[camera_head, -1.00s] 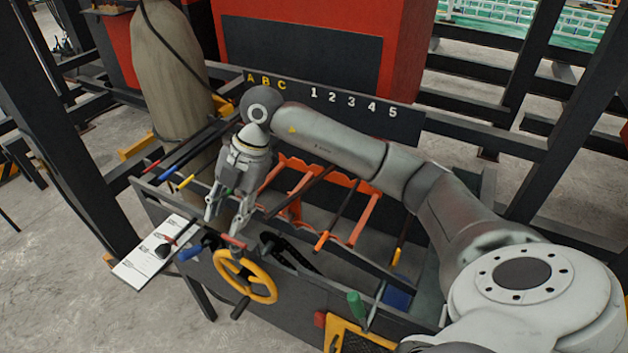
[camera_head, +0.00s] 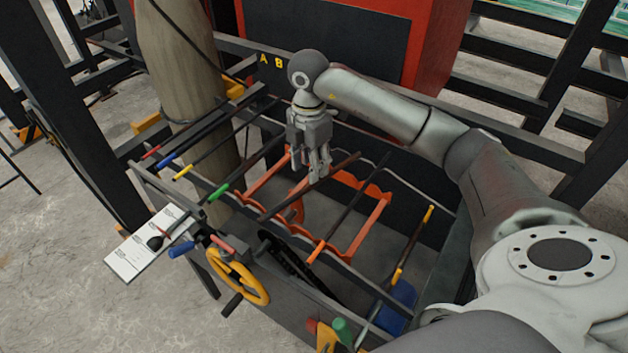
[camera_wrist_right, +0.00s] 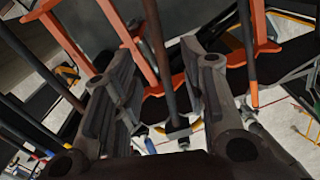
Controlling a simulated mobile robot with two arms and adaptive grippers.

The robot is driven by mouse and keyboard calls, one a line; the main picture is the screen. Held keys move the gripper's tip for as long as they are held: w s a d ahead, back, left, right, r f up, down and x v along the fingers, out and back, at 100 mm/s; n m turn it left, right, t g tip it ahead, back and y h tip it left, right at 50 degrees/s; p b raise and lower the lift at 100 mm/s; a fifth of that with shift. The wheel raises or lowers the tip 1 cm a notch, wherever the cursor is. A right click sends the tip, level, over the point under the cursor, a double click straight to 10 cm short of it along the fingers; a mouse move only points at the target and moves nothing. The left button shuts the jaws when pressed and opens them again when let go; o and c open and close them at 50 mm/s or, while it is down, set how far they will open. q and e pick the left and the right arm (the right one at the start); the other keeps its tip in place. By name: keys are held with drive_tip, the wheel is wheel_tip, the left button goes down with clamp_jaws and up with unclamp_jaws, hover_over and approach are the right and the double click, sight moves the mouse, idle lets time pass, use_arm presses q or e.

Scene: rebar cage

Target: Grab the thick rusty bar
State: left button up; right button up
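A thick rusty-brown bar (camera_head: 342,164) lies slantwise across the rack in the head view, between the green-tipped bar (camera_head: 219,191) and the orange-tipped bar (camera_head: 345,210). My right gripper (camera_head: 310,177) is over its middle, pointing down. In the right wrist view, the brown bar (camera_wrist_right: 170,75) runs between the two spread fingers of my right gripper (camera_wrist_right: 160,75), with gaps on both sides. The gripper looks open; the exact height of its fingertips against the bar is hard to tell. My left gripper is out of view.
Several colour-tipped bars lie at the rack's left, and a yellow-tipped bar (camera_head: 412,245) lies at its right. An orange frame (camera_head: 372,228) sits below the bars. A yellow handwheel (camera_head: 240,278) and white sheet (camera_head: 145,245) are at the front left. A tall wrapped column (camera_head: 180,60) stands behind.

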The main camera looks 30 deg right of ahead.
sight(314, 185)
drive_tip(key=shift+d+f, duration=0.15)
drive_tip(key=shift+f, duration=0.15)
drive_tip(key=f+p, duration=0.1)
drive_tip(key=f, duration=0.1)
drive_tip(key=d+f+p, duration=0.1)
drive_tip(key=f, duration=0.2)
drive_tip(key=shift+w+p, duration=0.1)
drive_tip(key=shift+p, duration=0.25)
drive_tip(key=shift+f, duration=0.1)
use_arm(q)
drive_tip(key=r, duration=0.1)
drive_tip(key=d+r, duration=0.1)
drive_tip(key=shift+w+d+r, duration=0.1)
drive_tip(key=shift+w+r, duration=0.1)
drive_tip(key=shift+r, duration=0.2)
use_arm(e)
clamp_jaws()
